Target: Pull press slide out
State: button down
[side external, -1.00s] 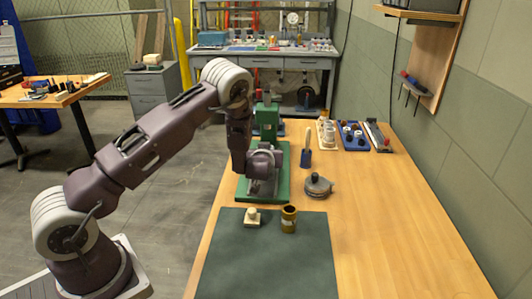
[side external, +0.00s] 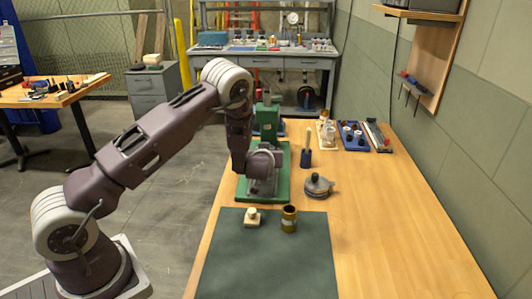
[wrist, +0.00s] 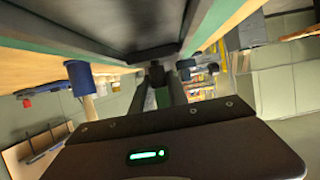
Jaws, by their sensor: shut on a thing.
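The press is a green machine (side external: 267,116) at the far end of a green base plate (side external: 243,191) on the wooden bench. Its slide shows in the wrist view as a dark flat plate (wrist: 135,22) between green-edged rails at the top. My gripper (side external: 263,184) is low over the near part of the green base, in front of the press column. In the wrist view my gripper (wrist: 171,72) reaches toward the slide's edge and is shut on the slide. The exact grip is small and partly hidden, and my wrist covers much of the slide in the side view.
A round grey part with a black knob (side external: 318,185) and a blue-based upright tool (side external: 306,157) stand right of the base.

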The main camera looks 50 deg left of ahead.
jog(key=s+d, duration=0.3)
dwell(0.4)
jog(key=c, duration=1.3)
grip_release()
jog(key=v, duration=0.7)
jog(key=shift+r, duration=0.1)
